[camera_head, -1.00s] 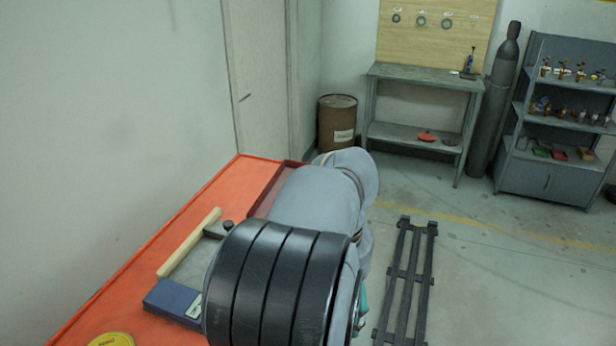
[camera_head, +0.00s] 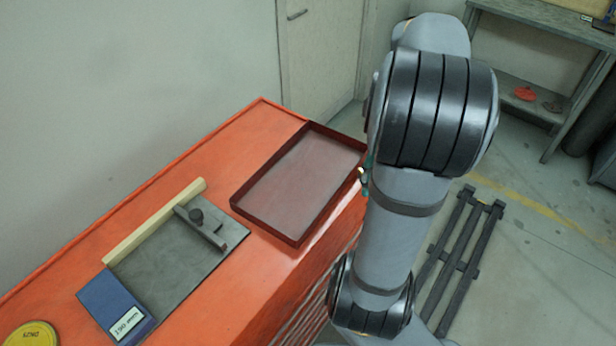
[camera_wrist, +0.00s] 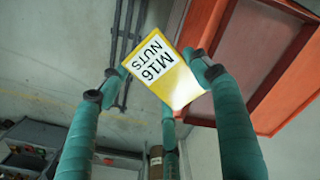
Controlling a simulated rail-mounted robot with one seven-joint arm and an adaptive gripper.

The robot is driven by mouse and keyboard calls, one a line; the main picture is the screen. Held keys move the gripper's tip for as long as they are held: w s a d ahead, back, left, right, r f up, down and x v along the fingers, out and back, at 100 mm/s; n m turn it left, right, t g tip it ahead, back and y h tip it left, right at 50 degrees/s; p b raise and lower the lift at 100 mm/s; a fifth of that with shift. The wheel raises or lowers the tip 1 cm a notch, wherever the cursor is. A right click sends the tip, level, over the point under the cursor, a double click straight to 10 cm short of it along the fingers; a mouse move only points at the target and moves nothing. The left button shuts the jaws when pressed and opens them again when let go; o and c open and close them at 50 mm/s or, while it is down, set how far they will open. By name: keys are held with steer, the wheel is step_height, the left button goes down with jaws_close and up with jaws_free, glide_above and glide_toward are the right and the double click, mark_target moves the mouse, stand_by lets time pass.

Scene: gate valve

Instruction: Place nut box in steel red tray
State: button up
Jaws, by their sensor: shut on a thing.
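The nut box (camera_wrist: 162,67) is yellow with a white label reading "M16 NUTS". In the wrist view it is held between the teal fingers of my gripper (camera_wrist: 155,80), which is shut on it. In the head view the box is hidden behind my arm, and only a bit of teal finger shows at the arm's left edge. The steel red tray (camera_head: 268,232) lies on the orange table top, with a dark red rim and a grey, empty-looking floor. My arm stands just right of the tray, covering its far right corner.
On the orange table (camera_head: 175,165) left of the tray lie a grey plate (camera_head: 165,275) with a clamp-like bar, a wooden strip (camera_head: 150,222), a blue box (camera_head: 115,305) and a yellow disc (camera_head: 32,335). A dark rack (camera_head: 460,245) stands on the floor at right.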

steer(key=w+a+f+n+b, duration=0.1)
steer(key=w+a+f+n, duration=0.15)
steer(key=w+n, duration=0.35)
steer(key=p, duration=0.3)
glide_above(323, 175)
steer(key=shift+n, duration=0.4)
step_height(323, 175, down, 6)
steer(key=shift+f, duration=0.2)
steer(key=shift+w+f, duration=0.1)
steer(key=shift+f, duration=2.05)
steer(key=shift+f, duration=0.15)
steer(key=o, duration=1.5)
steer(key=shift+o, duration=0.4)
